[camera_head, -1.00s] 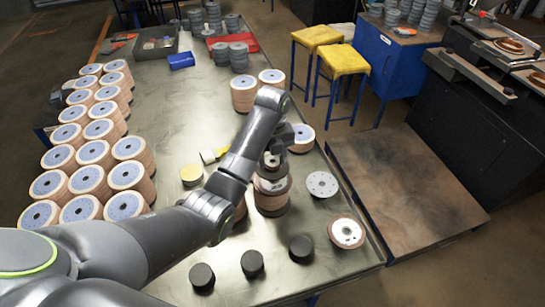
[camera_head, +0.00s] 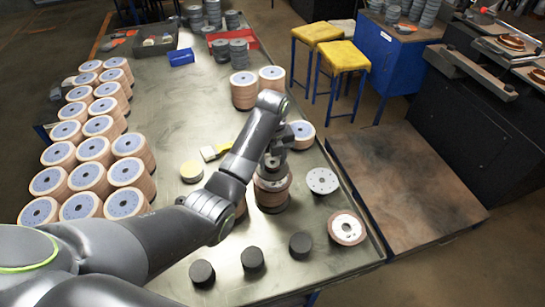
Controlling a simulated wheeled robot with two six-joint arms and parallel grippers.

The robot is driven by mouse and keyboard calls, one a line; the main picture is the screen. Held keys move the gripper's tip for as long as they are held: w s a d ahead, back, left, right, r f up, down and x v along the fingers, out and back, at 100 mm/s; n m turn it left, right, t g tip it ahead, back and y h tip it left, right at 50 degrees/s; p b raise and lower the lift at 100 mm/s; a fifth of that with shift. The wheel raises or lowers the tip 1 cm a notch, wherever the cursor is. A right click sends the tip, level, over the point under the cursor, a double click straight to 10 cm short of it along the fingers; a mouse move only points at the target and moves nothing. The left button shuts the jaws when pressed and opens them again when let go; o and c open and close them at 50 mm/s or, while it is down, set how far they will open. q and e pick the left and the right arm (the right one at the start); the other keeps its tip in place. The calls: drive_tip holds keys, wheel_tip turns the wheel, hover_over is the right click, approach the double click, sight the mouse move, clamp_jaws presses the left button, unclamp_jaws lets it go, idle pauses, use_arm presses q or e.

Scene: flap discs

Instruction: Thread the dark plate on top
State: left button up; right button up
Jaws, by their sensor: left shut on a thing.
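My left gripper (camera_head: 272,163) reaches in from the left over a stack of brown flap discs (camera_head: 272,197) near the table's right side. It is shut on a small grey round part, apparently the dark plate (camera_head: 270,175), at the top of the stack. My arm and fingers partly cover it, so I cannot tell whether it is around the spindle or resting on the discs. A lighter plate with holes (camera_head: 322,180) lies right of the stack. A flap disc with a pale face (camera_head: 347,228) lies nearer the right edge. My right gripper is not in view.
Several disc stacks (camera_head: 128,203) fill the table's left side. Black cylinders (camera_head: 252,259) stand along the front. A yellow round item (camera_head: 191,171) and a yellow-handled brush (camera_head: 209,153) lie left of my forearm. More discs (camera_head: 301,133) stand behind the gripper.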

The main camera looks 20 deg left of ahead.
use_arm(q)
drive_tip(key=shift+f, duration=0.35)
idle(0.3)
drive_tip(key=shift+f, duration=0.25)
drive_tip(key=shift+f+b, duration=0.65)
drive_tip(key=shift+f, duration=0.5)
drive_tip(key=o, duration=1.4)
drive_tip(key=shift+c, duration=0.2)
